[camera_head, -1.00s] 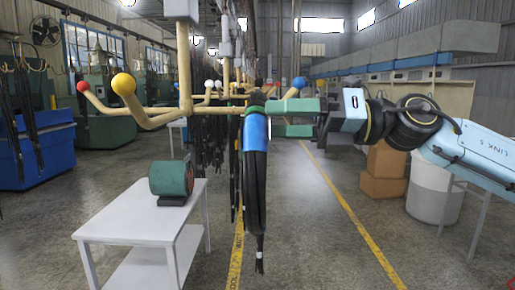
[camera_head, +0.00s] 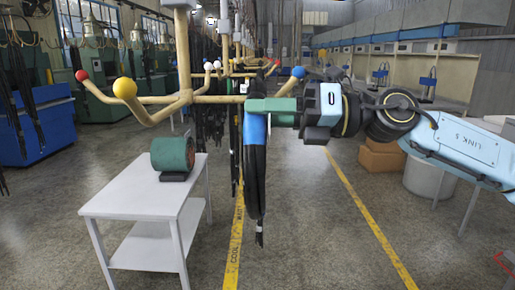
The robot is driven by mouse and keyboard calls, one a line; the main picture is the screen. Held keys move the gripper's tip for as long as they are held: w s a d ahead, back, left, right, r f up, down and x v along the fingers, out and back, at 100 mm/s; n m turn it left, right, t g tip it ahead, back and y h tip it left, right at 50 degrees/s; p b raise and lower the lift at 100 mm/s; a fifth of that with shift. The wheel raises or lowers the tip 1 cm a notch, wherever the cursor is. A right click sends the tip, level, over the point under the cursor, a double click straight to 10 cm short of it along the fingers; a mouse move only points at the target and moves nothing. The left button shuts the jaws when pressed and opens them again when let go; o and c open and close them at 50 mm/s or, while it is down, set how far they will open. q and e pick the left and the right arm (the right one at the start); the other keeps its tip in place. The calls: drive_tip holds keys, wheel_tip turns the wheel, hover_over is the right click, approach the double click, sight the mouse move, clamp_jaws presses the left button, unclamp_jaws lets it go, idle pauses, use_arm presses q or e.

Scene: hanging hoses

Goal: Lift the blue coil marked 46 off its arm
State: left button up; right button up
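A blue-banded coil (camera_head: 254,140) of black hose hangs upright near the middle of the head view, by the rack arm with the blue ball tip. No number is legible on it. My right gripper (camera_head: 257,105) comes in from the right at the coil's top. One green finger lies across the front of the coil just above the blue band and hides its top and where it meets the arm. The other finger is mostly hidden, so the gap and any grip cannot be judged. My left gripper is not in view.
The yellow rack post (camera_head: 184,60) has arms tipped with red (camera_head: 81,76), yellow (camera_head: 124,88) and blue (camera_head: 298,72) balls. A white table (camera_head: 140,196) with a green drum-like device (camera_head: 173,156) stands left of the coil.

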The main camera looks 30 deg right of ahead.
clamp_jaws()
drive_tip(key=shift+r, duration=0.15)
wheel_tip(320, 180, up, 10)
drive_tip(key=p, duration=0.5)
unclamp_jaws()
clamp_jaws()
drive_tip(key=shift+s, duration=0.1)
idle(0.4)
